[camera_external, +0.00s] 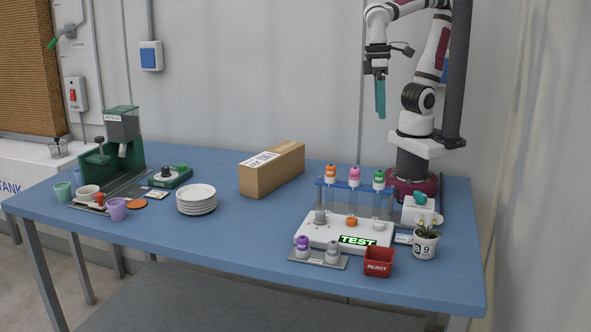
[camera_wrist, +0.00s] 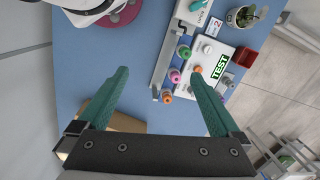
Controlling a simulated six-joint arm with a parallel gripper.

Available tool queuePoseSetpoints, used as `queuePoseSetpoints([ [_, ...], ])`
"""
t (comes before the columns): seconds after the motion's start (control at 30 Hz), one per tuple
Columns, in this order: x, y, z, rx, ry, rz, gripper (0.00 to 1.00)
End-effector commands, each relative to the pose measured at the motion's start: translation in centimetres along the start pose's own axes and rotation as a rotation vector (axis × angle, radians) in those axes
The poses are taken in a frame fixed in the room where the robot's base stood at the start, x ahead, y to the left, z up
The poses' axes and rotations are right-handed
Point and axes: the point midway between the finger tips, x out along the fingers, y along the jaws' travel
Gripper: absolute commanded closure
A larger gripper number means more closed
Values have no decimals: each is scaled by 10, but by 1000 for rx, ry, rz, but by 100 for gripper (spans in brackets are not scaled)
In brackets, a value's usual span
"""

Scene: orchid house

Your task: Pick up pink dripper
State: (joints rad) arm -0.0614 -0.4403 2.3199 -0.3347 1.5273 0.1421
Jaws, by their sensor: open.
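The pink dripper (camera_external: 354,175) stands in the middle of a blue rack (camera_external: 358,185), between an orange dripper (camera_external: 330,173) on its left and a green dripper (camera_external: 379,178) on its right. In the wrist view the pink dripper (camera_wrist: 175,75) lies between the open fingers' lines, beyond the fingertips, with the orange one (camera_wrist: 166,95) and green one (camera_wrist: 184,51) beside it. My gripper (camera_external: 380,112) hangs above and behind the rack, pointing down, its teal fingers empty. In the wrist view my gripper (camera_wrist: 160,75) is open, well apart from the drippers.
A white test unit (camera_external: 320,235) stands in front of the rack. A purple dripper (camera_external: 302,246) and a grey one (camera_external: 333,251) stand on a plate before it. A red reject bin (camera_external: 378,261) and potted plant (camera_external: 425,241) are at right; a cardboard box (camera_external: 272,170) is at left.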

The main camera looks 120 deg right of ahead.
Motion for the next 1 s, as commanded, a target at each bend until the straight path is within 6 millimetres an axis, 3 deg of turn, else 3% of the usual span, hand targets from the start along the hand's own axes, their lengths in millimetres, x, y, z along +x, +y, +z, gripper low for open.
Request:
queuePoseSetpoints([
  [0.1, 37, 21, 24, -60, -17, -39, 0],
  [0.2, 47, 25, 31, -79, -20, -51, 0],
  [0.27, 47, 25, 31, -80, -20, -51, 0],
  [0.47, 47, 25, 30, -80, -21, -49, 32],
  [0.77, 48, 24, 31, -128, -38, -22, 32],
  [0.87, 54, 24, 34, -393, -116, 128, 32],
  [1.0, 70, 9, 28, -1072, -268, 541, 32],
])
